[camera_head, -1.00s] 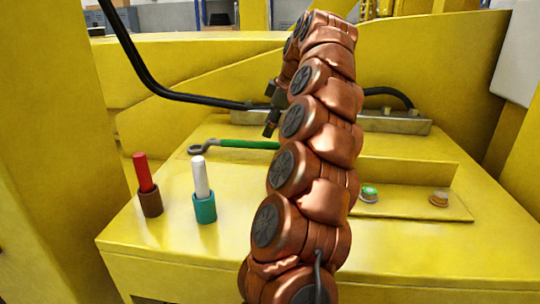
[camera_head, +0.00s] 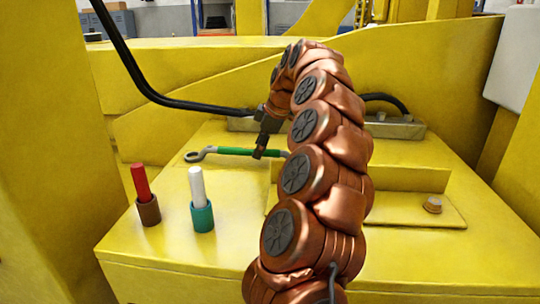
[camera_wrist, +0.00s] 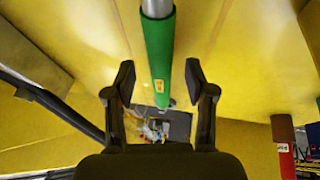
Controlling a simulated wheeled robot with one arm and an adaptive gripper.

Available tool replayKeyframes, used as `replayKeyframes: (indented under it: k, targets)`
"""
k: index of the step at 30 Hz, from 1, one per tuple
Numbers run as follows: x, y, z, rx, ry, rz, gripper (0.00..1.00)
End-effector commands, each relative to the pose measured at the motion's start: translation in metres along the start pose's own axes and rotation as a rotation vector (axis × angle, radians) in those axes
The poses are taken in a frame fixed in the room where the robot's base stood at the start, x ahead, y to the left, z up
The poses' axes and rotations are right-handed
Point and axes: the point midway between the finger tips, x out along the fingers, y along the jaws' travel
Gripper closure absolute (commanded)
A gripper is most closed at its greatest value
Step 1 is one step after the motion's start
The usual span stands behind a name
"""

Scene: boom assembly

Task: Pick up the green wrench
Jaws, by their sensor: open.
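The green wrench lies on the yellow surface, its green handle (camera_head: 228,151) left of my arm and its metal ring end pointing left in the head view. My gripper (camera_head: 259,153) is at the handle's right part and hides a little of it. In the wrist view the green handle (camera_wrist: 159,45) runs down between the two open fingers of my gripper (camera_wrist: 160,76), with a gap on each side. I cannot tell the exact depth between the fingertips and the handle.
A red rod in a brown holder (camera_head: 148,211) and a white rod in a teal holder (camera_head: 203,217) stand at front left. A bolt (camera_head: 432,205) sits on the right. A raised yellow ledge (camera_head: 410,179) and black hoses (camera_head: 165,99) are near my arm.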

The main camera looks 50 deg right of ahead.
Motion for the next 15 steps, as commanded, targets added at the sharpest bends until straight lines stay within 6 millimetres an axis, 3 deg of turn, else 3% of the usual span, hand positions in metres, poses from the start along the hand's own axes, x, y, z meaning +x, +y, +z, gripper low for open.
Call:
replayKeyframes:
  k: [9,15]
  targets:
    - [0.023,-0.002,0.0,0.0,0.0,-0.002,0.45]
    - [0.028,-0.001,0.0,0.001,0.001,0.003,0.45]
